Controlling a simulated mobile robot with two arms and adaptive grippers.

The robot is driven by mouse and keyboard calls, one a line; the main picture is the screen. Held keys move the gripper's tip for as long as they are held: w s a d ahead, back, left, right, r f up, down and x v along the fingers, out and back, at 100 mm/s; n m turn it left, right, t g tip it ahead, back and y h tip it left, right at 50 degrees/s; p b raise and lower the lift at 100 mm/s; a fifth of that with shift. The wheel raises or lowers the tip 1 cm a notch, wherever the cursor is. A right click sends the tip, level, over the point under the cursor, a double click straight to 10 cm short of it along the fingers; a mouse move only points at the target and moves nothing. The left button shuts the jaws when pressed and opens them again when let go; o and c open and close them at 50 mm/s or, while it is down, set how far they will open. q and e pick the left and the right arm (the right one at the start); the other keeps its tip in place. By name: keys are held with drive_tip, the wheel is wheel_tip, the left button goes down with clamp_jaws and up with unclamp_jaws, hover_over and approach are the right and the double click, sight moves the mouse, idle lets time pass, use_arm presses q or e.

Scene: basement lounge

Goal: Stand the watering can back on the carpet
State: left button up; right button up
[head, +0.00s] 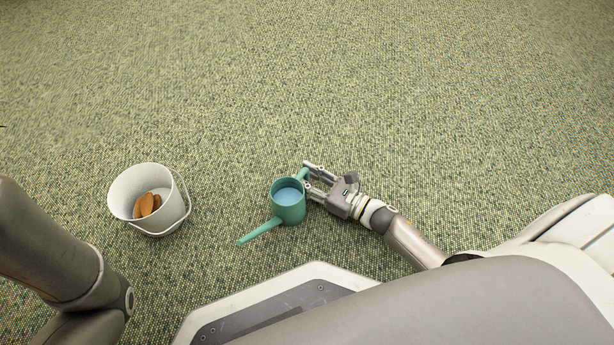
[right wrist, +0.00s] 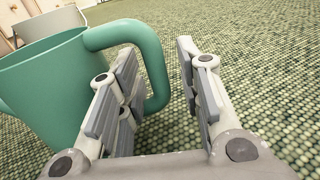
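The teal watering can (head: 290,212) is upright on the carpet (head: 400,110), with pale blue water showing inside and its spout pointing to the lower left in the head view. My right gripper (head: 308,177) is at its handle side, coming from the right. In the right wrist view the can (right wrist: 45,90) is at the left, and its looped handle (right wrist: 158,75) lies between the two fingers of the right gripper (right wrist: 155,85). The fingers are apart, with a gap between the handle and the right-hand finger. My left gripper is out of view.
A white bucket (head: 178,208) with a wire handle stands left of the can and holds brown-orange pieces (head: 147,204). The carpet beyond the can and to its right is clear. My base is close below the can in the head view.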

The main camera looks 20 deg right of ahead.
drive_tip(key=shift+r, duration=0.25)
drive_tip(key=p+v, duration=0.5)
drive_tip(key=v, duration=0.6)
drive_tip(key=shift+s+d+p, duration=0.15)
drive_tip(key=shift+s+p, duration=0.1)
drive_tip(key=shift+p, duration=0.05)
drive_tip(key=shift+s+d+f, duration=0.1)
drive_tip(key=shift+s+d, duration=0.05)
drive_tip(key=shift+s, duration=0.05)
